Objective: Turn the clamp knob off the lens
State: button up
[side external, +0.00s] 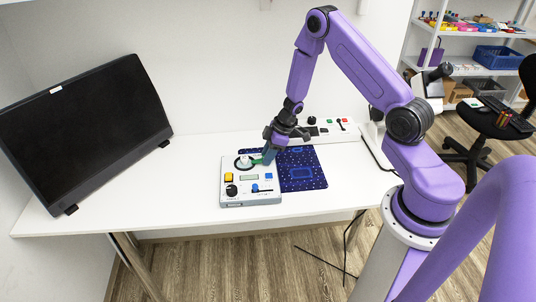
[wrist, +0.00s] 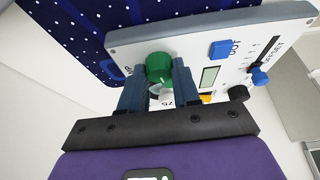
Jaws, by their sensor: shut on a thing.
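The light grey control panel (side external: 236,203) lies on the white table. A green knob (wrist: 159,67) sits at one edge of it in the wrist view, with the dark blue fingers of my gripper (wrist: 158,76) on either side. My gripper is shut on this green knob. In the side view my gripper (side external: 266,156) reaches down at the panel's upper right corner, and a bit of green shows beside it. A white round part with a dark ring (side external: 244,162), perhaps the lens, is just left of the fingers. In the wrist view it is mostly hidden between them.
The panel also carries a blue button (side external: 268,176), a yellow button (side external: 229,177), a black knob (side external: 231,190), a blue slider (side external: 255,188) and a display. A dark blue dotted mat (side external: 306,182) lies right of it. A monitor (side external: 80,130) stands left. The front table is clear.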

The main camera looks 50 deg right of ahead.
jog(key=n+g+y, duration=0.1)
jog(key=n, duration=0.2)
jog(key=shift+w+d+n, duration=0.1)
jog(key=shift+n, duration=0.3)
jog(key=n+g, duration=0.1)
jog(key=n, duration=0.1)
jog(key=n+g, duration=0.1)
jog(key=n, duration=0.1)
jog(key=shift+w+n+y, duration=0.15)
jog(key=shift+n+y, duration=0.15)
jog(key=n+g, duration=0.1)
jog(key=n, duration=0.2)
jog(key=shift+w, duration=0.1)
jog(key=shift+w+n+g+h, duration=0.15)
jog(key=shift+n+g, duration=0.3)
jog(key=shift+n, duration=0.65)
jog(key=shift+s+n+g+h, duration=0.1)
jog(key=shift+n+g+h, duration=0.25)
jog(key=shift+n, duration=0.75)
jog(key=o, duration=1.1)
jog(key=shift+c, duration=0.2)
jog(key=shift+r, duration=0.1)
